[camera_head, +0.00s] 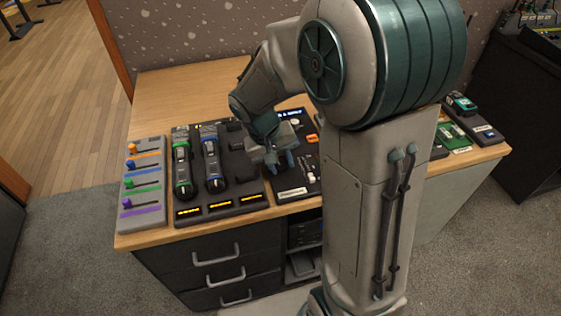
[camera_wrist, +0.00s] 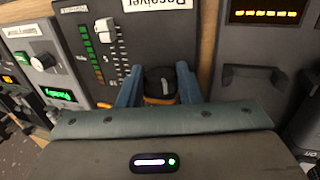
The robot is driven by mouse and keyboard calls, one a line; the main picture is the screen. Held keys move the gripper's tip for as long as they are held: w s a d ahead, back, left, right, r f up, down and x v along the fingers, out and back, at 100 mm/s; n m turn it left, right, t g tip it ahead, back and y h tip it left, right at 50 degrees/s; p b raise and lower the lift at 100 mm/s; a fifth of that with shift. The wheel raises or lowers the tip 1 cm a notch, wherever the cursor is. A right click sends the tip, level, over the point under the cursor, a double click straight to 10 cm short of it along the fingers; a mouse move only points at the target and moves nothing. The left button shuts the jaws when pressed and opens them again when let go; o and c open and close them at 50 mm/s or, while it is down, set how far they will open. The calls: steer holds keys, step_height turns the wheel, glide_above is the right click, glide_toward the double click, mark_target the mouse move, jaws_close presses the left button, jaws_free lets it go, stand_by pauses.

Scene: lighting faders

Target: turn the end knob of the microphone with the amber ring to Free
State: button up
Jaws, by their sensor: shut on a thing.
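My gripper (camera_wrist: 159,78) is shut, with its blue fingers on either side of a dark round end knob (camera_wrist: 161,80) with a pale mark. An amber ring (camera_wrist: 158,101) shows right beside the knob, so this is the microphone with the amber ring. Most of its body is hidden by my gripper. In the head view my gripper (camera_head: 277,161) is low beside the panel labelled Receiver (camera_head: 291,193). The microphone itself cannot be made out there, and the knob's setting is not readable.
A microphone with a green ring (camera_head: 182,168) and one with a blue ring (camera_head: 213,164) lie in the dark cradle (camera_head: 220,213); its right-hand place looks empty. A grey panel with coloured faders (camera_head: 143,187) stands at the left. The back left of the wooden desk (camera_head: 180,91) is clear.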

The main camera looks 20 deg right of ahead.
steer(key=o, duration=1)
steer(key=p+v, duration=0.2)
steer(key=v, duration=1.2)
steer(key=shift+d, duration=0.1)
steer(key=shift+f, duration=0.1)
